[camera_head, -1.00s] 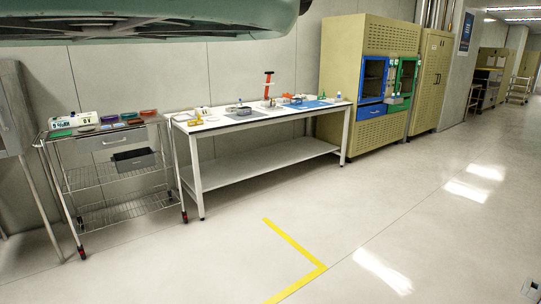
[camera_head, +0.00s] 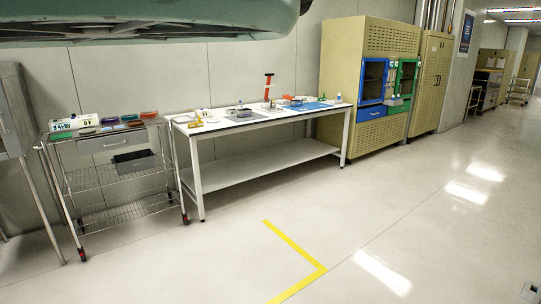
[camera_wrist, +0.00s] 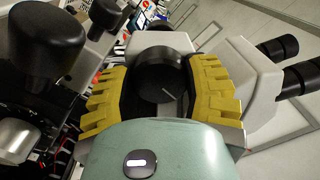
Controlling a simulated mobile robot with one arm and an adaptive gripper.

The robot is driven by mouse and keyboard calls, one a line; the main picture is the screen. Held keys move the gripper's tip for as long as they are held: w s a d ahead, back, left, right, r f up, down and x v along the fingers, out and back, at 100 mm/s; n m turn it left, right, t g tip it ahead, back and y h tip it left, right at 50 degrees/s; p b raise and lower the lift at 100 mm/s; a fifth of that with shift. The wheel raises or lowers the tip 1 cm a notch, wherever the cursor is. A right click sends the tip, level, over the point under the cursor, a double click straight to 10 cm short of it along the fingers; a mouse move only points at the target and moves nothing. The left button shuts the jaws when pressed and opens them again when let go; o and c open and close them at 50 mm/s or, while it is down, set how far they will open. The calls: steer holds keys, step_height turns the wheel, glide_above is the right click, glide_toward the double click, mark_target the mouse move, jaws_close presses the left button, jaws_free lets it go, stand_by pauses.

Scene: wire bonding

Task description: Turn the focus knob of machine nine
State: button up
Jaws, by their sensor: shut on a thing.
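In the wrist view my gripper (camera_wrist: 163,98) has its yellow ribbed fingers on both sides of a round black knob (camera_wrist: 162,72) and is shut on it. The knob has a pale line on its face and sits on the side of a light grey microscope body (camera_wrist: 248,75). Black eyepieces (camera_wrist: 300,78) stick out at the right. The lower part of the knob is hidden by my gripper's green housing. No machine number is readable, so I cannot tell that this is machine nine. The head view shows neither the gripper nor the knob.
In the wrist view a large black knob-like part (camera_wrist: 48,40) stands close at the left. In the head view a white workbench (camera_head: 262,121) with small items, a wire cart (camera_head: 112,170) and a beige cabinet (camera_head: 370,80) line the wall. The floor in front is clear.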

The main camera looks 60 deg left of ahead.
stand_by(0.4)
steer(key=o, duration=1.2)
